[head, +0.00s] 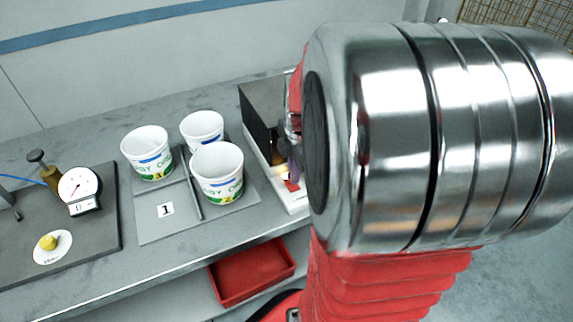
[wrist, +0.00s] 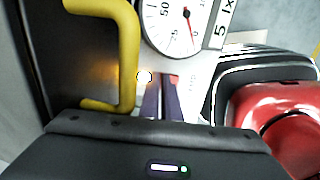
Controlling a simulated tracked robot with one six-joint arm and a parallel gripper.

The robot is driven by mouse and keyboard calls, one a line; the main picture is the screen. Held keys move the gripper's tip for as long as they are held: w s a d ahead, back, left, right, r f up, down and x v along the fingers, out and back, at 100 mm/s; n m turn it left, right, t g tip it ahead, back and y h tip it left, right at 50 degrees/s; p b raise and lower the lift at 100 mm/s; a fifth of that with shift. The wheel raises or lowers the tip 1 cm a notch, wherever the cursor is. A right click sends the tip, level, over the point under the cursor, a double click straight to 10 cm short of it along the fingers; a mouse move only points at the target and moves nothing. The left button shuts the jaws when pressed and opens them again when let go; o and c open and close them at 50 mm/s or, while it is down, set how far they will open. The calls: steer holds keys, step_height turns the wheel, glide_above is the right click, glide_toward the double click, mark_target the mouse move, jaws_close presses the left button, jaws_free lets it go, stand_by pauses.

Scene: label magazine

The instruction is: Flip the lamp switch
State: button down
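A white unit with a dial gauge (wrist: 185,14) and a yellow bent tube (wrist: 128,50) fills the upper wrist view. A small bright white spot (wrist: 144,76), perhaps the lamp, shines beside the tube's lower end. A small red part (wrist: 168,78), perhaps the switch, shows at my fingertips; I cannot tell whether they touch it. My gripper (wrist: 163,88) has two dark purple fingers close together, seemingly shut, with nothing seen held between them. In the head view the white base (head: 296,203) and the red part (head: 291,185) show beside my arm, which hides the rest.
Several white cups, one of them here (head: 217,172), stand on a grey tray (head: 150,228) to the left. A red bin (head: 252,271) sits below the bench. A shiny red object (wrist: 280,120) shows at right in the wrist view.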

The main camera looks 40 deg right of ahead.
mark_target(296, 186)
steer(key=shift+f, duration=0.55)
stand_by(0.9)
steer(key=shift+s+a+f, duration=0.15)
steer(key=shift+s+a, duration=0.05)
steer(key=shift+s, duration=0.35)
stand_by(0.3)
steer(key=shift+s, duration=0.1)
step_height(296, 186, up, 9)
stand_by(0.6)
